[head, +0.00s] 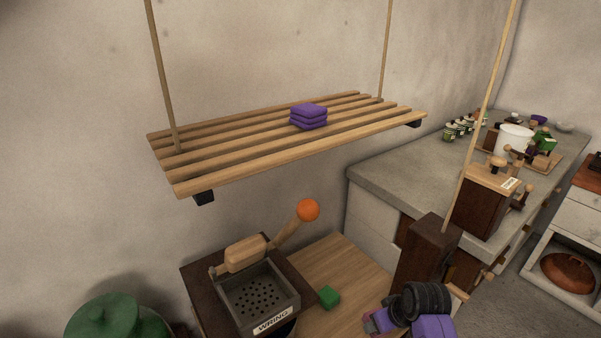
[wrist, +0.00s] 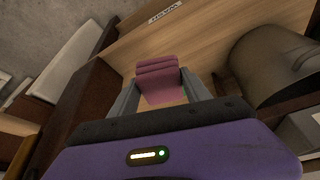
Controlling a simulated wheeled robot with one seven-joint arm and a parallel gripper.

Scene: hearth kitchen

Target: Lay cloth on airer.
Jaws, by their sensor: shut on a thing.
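The airer (head: 225,146) is a hanging rack of light wooden slats on cords, high against the wall in the head view. A folded purple cloth (head: 309,117) lies flat on its slats, right of the middle. My gripper (wrist: 163,86) is shut on a folded pink-mauve cloth (wrist: 158,68), which sits between its two grey fingers in the wrist view. In the head view my gripper (head: 374,321) is low at the bottom edge, below the airer and to its right. The held cloth is hard to make out there.
A wringer box (head: 272,295) labelled WRING, with an orange-knobbed lever (head: 308,210), stands below the airer. A green block (head: 329,297) lies beside it. A dark wooden post (head: 428,250) and stone counter (head: 400,170) stand right. The airer's left slats are bare.

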